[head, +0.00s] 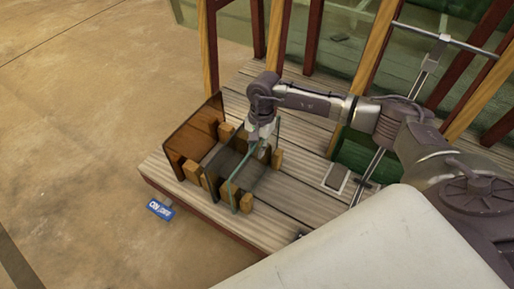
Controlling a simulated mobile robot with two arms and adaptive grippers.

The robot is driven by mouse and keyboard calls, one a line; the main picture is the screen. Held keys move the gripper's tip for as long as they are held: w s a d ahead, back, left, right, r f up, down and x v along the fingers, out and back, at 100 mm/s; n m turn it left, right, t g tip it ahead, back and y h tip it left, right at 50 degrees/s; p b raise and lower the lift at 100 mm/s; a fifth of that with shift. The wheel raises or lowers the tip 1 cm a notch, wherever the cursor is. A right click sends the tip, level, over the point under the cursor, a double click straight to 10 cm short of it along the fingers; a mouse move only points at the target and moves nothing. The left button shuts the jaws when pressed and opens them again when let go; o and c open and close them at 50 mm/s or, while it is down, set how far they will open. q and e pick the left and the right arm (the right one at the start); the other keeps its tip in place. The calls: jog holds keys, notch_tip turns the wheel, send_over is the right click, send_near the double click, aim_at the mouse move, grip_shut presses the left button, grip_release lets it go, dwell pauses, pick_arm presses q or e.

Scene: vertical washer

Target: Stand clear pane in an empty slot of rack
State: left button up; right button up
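The rack (191,171) is a low row of light wooden blocks on a slatted wooden platform. A brown, see-through pane (194,136) stands upright at its left end, and a dark grey pane (222,163) stands near the middle. A clear pane (243,167) with a greenish edge stands upright between blocks toward the right end. My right gripper (261,144) points down at the clear pane's top edge and appears shut on it. The pane's lower edge is partly hidden, so its exact seating cannot be told. My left gripper is not in view.
The slatted platform (290,213) has bare boards right of the rack. Wooden posts (373,45) and greenish glass panels stand behind it. A small grey plate (337,177) lies on the boards.

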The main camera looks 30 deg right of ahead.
jog(key=shift+o, duration=0.6)
jog(key=shift+f, duration=0.1)
jog(key=shift+s, duration=0.1)
notch_tip(320, 180, up, 12)
jog(key=d, duration=0.1)
jog(key=shift+w+d, duration=0.35)
jog(key=shift+w, duration=0.1)
